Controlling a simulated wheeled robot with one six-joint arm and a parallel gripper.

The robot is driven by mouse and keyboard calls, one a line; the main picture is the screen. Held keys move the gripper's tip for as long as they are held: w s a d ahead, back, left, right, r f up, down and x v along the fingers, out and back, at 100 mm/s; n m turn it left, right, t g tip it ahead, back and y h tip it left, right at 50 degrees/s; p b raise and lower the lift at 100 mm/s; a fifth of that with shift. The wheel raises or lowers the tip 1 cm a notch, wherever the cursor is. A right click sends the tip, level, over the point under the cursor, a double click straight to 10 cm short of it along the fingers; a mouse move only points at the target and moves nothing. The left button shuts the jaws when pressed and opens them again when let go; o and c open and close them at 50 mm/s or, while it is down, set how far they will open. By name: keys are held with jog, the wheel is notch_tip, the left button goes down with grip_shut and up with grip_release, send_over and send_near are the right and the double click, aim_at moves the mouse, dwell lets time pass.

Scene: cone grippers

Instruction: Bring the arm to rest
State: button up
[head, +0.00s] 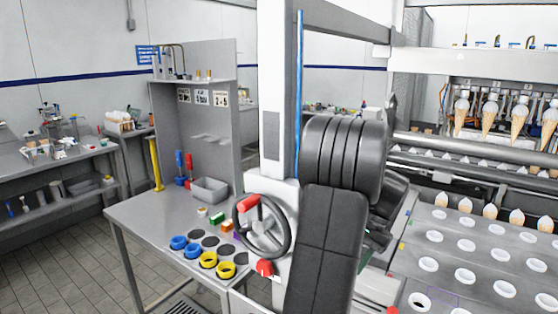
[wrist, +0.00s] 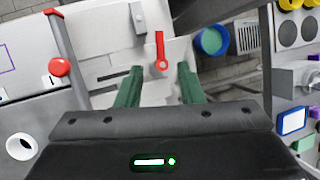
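My arm (head: 335,235) stands folded in the middle of the head view, its dark links in front of the white column of the machine. My gripper (wrist: 160,72) shows in the wrist view with its two green fingers apart and nothing between them. Beyond the fingertips is a red lever (wrist: 160,52) on a pale surface; I cannot tell that anything touches it. In the head view the gripper's fingers are mostly hidden behind the arm.
A grey workbench (head: 140,220) with blue and yellow rings (head: 208,260) stands left of the arm. A handwheel (head: 262,226) is close beside it. At right is the cone machine's perforated plate (head: 450,265), with filled cones (head: 490,115) above. A red knob (wrist: 58,67) shows in the wrist view.

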jog(key=p+x, duration=0.1)
jog(key=x, duration=0.8)
jog(key=shift+a+f+m, duration=0.2)
jog(key=shift+f+m, duration=0.1)
jog(key=shift+w+a+m+t+b, duration=0.15)
jog(key=shift+m+t, duration=0.2)
jog(key=shift+m, duration=0.25)
jog(key=shift+w+a+m+t+b, duration=0.15)
jog(key=shift+m+t, duration=0.2)
jog(key=shift+m, duration=0.25)
jog(key=shift+s+d+r, duration=0.1)
